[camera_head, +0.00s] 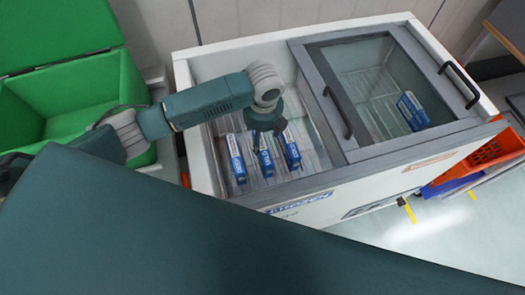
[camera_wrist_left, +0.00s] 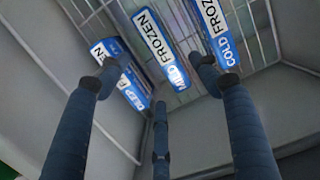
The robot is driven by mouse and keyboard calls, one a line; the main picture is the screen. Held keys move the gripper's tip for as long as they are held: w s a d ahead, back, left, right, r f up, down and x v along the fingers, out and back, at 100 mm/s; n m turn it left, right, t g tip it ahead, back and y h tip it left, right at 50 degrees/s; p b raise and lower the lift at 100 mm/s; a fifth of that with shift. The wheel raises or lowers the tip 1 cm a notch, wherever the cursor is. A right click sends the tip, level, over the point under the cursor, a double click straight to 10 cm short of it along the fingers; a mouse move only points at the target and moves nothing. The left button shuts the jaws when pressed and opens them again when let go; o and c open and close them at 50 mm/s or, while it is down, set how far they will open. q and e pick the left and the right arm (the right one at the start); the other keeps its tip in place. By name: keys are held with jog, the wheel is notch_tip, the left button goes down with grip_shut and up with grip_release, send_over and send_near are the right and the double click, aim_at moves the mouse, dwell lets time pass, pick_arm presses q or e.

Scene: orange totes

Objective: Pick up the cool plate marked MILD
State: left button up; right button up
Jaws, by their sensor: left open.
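The MILD plate (camera_head: 265,160) is a blue and white plate lying in the middle of three in the open left part of the white freezer (camera_head: 208,176). In the left wrist view the MILD plate (camera_wrist_left: 160,50) is in the upper middle, its lettering readable. My left gripper (camera_head: 267,132) hangs inside the freezer opening over the plates, partly covering the MILD plate's far end. In the left wrist view its fingers (camera_wrist_left: 150,82) are spread and hold nothing. My right gripper is not in view.
A DEEP plate (camera_wrist_left: 120,75) and a COLD plate (camera_wrist_left: 216,35) lie on either side on the wire rack. Freezer walls surround them closely. A grey-framed glass lid (camera_head: 352,52) covers the right part, with another blue plate (camera_head: 413,110) below. A green bin (camera_head: 75,85) stands left.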

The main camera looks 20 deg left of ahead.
aim_at(262, 153)
pick_arm(q)
notch_tip(262, 153, down, 2)
jog(key=shift+f, duration=0.1)
jog(key=shift+w+a+f+p, duration=0.1)
jog(key=shift+w+f+p, duration=0.05)
jog(key=shift+f, duration=0.8)
jog(key=shift+w+a+f+p, duration=0.1)
jog(key=shift+w+f, duration=0.05)
jog(key=shift+f, duration=0.75)
jog(key=shift+w+a+f+p, duration=0.1)
jog(key=shift+w+f+p, duration=0.05)
jog(key=shift+f, duration=0.8)
jog(key=shift+c, duration=0.3)
jog(key=shift+r, duration=0.1)
grip_shut()
